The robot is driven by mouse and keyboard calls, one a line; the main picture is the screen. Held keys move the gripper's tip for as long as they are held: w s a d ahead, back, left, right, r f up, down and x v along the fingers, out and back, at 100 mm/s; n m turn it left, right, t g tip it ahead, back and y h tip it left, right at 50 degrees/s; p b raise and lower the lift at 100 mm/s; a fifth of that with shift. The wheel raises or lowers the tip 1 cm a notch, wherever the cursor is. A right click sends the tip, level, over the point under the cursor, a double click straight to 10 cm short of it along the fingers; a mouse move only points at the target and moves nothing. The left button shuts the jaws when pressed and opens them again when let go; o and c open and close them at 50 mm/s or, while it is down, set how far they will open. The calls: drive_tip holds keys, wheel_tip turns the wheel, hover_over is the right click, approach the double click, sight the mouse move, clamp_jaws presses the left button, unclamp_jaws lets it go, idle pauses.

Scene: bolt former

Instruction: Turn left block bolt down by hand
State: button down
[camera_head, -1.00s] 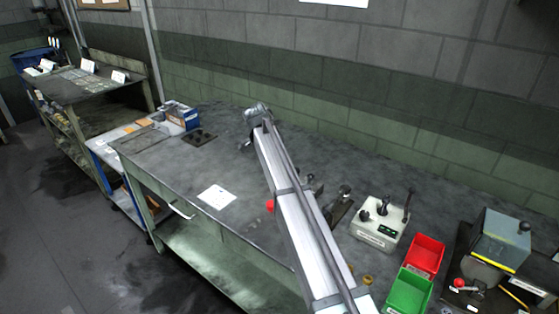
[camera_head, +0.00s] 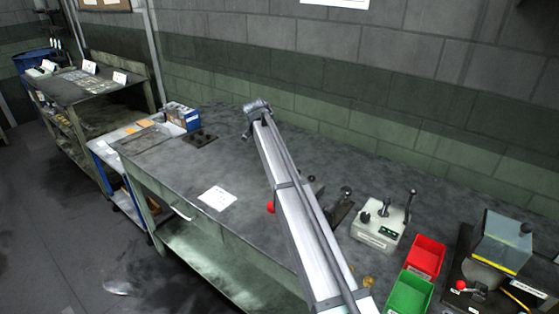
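My own arm runs up the middle of the view from the bottom edge to a grey joint over the bench. My gripper's fingers cannot be made out, and the arm covers the bench behind it. A dark fixture with a round-topped handle (camera_head: 345,194) stands on the bench just right of the arm. A smaller dark part (camera_head: 313,181) shows close to the arm's right edge. A red knob (camera_head: 270,207) peeks out at the arm's left edge. I cannot make out the left block bolt or any contact with it.
The bench (camera_head: 170,165) is clear on the left around a white sheet (camera_head: 217,198). A block wall lies behind.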

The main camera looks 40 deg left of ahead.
idle(0.3)
drive_tip(key=c, duration=0.9)
unclamp_jaws()
drive_tip(key=shift+r, duration=0.1)
drive_tip(key=v, duration=1.3)
drive_tip(key=shift+a+r, duration=0.1)
drive_tip(key=shift+r, duration=0.3)
